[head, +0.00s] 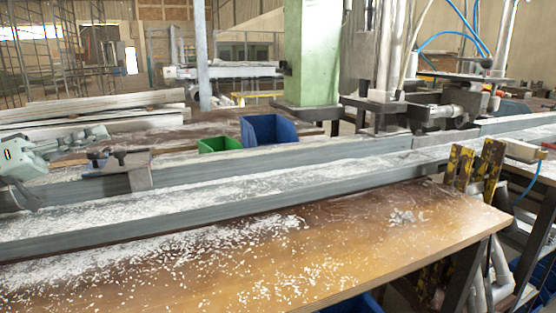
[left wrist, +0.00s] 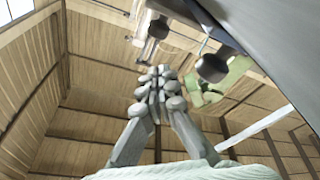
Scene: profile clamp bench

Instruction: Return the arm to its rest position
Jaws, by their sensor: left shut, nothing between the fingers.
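My left gripper (head: 98,132) comes in at the left edge of the head view, above and behind the long grey metal profile. In the left wrist view its fingers (left wrist: 158,83) meet at the tips, with nothing between them. A metal clamp block (head: 130,170) with dark knobs on top sits on the profile, just below and right of the gripper in the head view. In the left wrist view dark rounded knobs (left wrist: 212,67) hang near the fingers, apart from them as far as I can tell. My right gripper is in neither view.
The long grey profile (head: 225,200) runs across the wooden bench (head: 390,235), both strewn with white shavings. Behind stand a green bin (head: 218,145), a blue bin (head: 268,130) and a green column (head: 312,55). Yellow-black brackets (head: 490,165) stand at the right. The air above the bench middle is free.

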